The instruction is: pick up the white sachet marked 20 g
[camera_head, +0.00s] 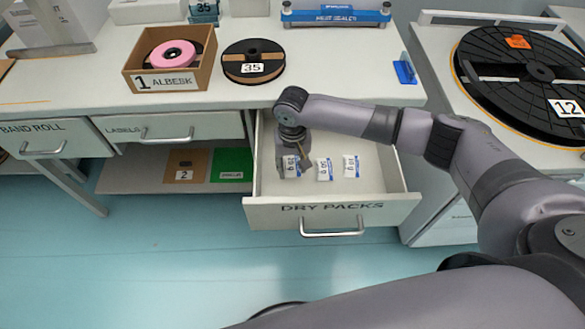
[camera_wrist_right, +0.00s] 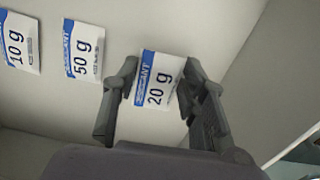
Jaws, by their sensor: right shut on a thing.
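The white sachet marked 20 g (camera_wrist_right: 158,82), with a blue band, is between the fingers of my right gripper (camera_wrist_right: 158,95) in the right wrist view. The gripper is shut on it. In the head view the right gripper (camera_head: 292,165) reaches down into the open drawer marked DRY PACKS (camera_head: 375,207), at its left side, over the same sachet (camera_head: 291,168). Two similar sachets lie beside it in a row: one marked 50 g (camera_wrist_right: 85,50) and one marked 10 g (camera_wrist_right: 20,42). I cannot tell whether the held sachet is clear of the drawer floor. My left gripper is not in view.
A large reel marked 12 (camera_head: 510,95) lies at the right. The drawer walls stand close around the gripper.

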